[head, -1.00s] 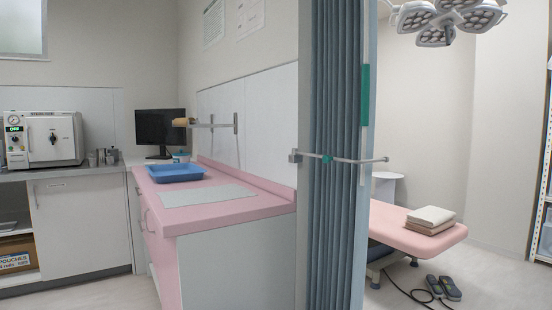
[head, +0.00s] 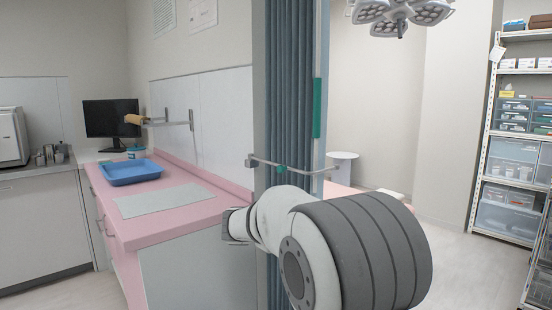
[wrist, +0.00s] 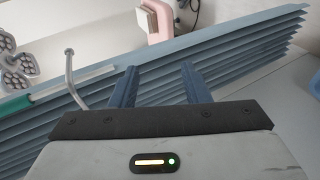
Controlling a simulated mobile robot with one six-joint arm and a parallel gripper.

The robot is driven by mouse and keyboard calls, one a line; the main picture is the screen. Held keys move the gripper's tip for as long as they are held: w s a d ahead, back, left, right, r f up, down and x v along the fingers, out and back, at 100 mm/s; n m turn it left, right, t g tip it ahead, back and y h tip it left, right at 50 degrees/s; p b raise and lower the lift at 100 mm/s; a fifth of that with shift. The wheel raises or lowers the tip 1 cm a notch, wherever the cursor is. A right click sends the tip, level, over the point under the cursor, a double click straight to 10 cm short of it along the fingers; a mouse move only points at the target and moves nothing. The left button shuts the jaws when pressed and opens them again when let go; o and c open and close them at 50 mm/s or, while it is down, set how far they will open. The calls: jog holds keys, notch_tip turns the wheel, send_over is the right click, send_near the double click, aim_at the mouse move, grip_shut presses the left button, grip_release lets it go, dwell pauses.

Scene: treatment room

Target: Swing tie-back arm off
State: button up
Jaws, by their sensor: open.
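The tie-back arm (head: 262,161) is a thin grey metal bar across the front of the gathered blue-grey curtain (head: 290,80), with a small green piece at its middle. In the wrist view its bent, knobbed end (wrist: 70,75) shows left of my fingers, apart from them. My gripper (wrist: 160,86) is open with nothing between its two dark blue fingers, and the curtain folds lie behind them. In the head view my arm covers the lower curtain, and the fingertips cannot be made out there.
A pink-topped counter (head: 185,226) with a blue tray (head: 130,172) and a grey mat (head: 160,199) stands left of the curtain. A wall bracket (head: 165,122) sits above it. A surgical lamp (head: 395,12) hangs at the top. Shelves (head: 487,150) stand at right, with clear floor before them.

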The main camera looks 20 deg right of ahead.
aim_at(279, 169)
jog(key=w+a+r+n+t+h+p, duration=0.25)
jog(key=w+r+t+p, duration=0.2)
jog(key=w+r, duration=0.7)
jog(key=shift+n+t+y, duration=0.35)
jog(key=shift+n+t, duration=0.1)
jog(key=x, duration=0.7)
jog(key=shift+w+a, duration=0.1)
jog(key=shift+w, duration=0.35)
jog(key=shift+w+f, duration=0.15)
jog(key=shift+w, duration=0.25)
jog(key=shift+s+d+r, duration=0.3)
jog(key=shift+s+r, duration=0.05)
jog(key=shift+s, duration=0.15)
jog(key=shift+w+a+f, duration=0.2)
jog(key=shift+w+f, duration=0.05)
jog(key=shift+w, duration=0.05)
jog(key=c, duration=0.7)
jog(key=shift+d, duration=0.1)
grip_shut()
jog(key=shift+s+d+r, duration=0.1)
